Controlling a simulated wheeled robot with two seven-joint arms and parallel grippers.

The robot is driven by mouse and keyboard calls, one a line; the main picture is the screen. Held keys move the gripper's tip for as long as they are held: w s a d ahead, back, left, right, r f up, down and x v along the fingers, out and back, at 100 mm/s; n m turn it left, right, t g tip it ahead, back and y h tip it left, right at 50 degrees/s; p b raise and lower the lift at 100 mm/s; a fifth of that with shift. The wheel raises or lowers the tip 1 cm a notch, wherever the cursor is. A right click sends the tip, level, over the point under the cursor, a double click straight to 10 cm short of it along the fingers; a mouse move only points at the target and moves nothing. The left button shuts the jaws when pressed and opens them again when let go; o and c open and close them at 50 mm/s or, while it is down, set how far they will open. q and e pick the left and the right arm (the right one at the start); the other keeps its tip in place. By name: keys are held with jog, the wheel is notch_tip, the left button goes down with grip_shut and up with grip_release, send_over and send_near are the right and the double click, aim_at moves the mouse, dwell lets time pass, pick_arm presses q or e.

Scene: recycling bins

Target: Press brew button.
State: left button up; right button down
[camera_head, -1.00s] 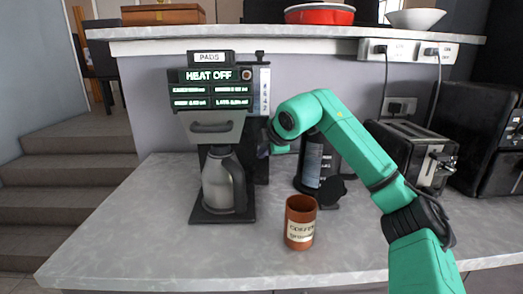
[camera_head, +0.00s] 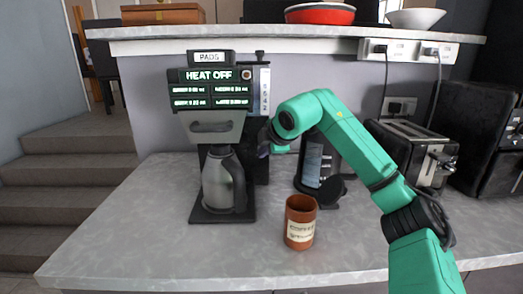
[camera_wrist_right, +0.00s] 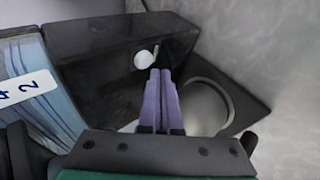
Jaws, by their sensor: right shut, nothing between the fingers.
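The coffee machine (camera_head: 212,95) stands on the grey counter and its sign reads "HEAT OFF". A metal carafe (camera_head: 224,183) stands in it, under its basket. My right gripper (camera_head: 263,146) is beside the machine's right side, partly hidden by my green arm. In the right wrist view its purple fingers (camera_wrist_right: 160,80) are shut and empty. A small white round button or knob (camera_wrist_right: 145,60) sits on a black face (camera_wrist_right: 112,68) close to the fingertips. Whether they touch it I cannot tell. My left gripper does not show.
A brown coffee canister (camera_head: 300,225) stands in front, near my right arm. A black appliance (camera_head: 314,165) stands behind the arm, and a toaster (camera_head: 420,150) is at the right. A raised shelf (camera_head: 300,32) runs behind. The counter's front left is clear.

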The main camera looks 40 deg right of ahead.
dwell(0.4)
jog(key=shift+w+d, duration=0.1)
jog(key=shift+w, duration=0.05)
jog(key=shift+p, duration=0.3)
jog(key=shift+w+d, duration=0.1)
jog(key=shift+w, duration=0.1)
